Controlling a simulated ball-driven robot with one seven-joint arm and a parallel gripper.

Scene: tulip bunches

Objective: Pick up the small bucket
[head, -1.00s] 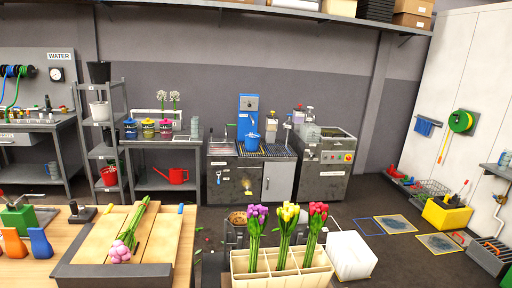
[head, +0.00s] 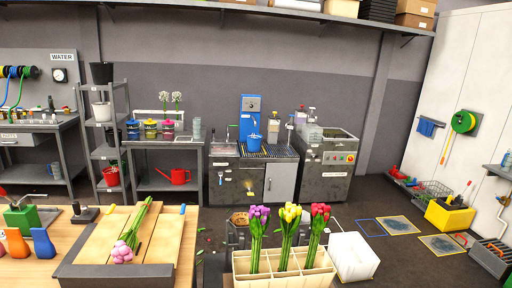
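A small blue bucket (head: 254,142) stands at the back centre, on the dark grate of the metal sink unit (head: 284,152), below a blue wall panel (head: 250,108). Other buckets are on the grey rack at left: a black one (head: 101,72) on top, a white one (head: 101,110) below it and a red one (head: 111,176) low down. Which of them the task means by small cannot be told for sure. My gripper is not in view.
A wooden bench (head: 20,272) with pink tulips (head: 123,251) fills the front left. A cream divided box (head: 270,281) of purple, yellow and red tulips stands front centre, beside a white crate (head: 353,258). Dark floor shows at right, with a yellow box (head: 449,217).

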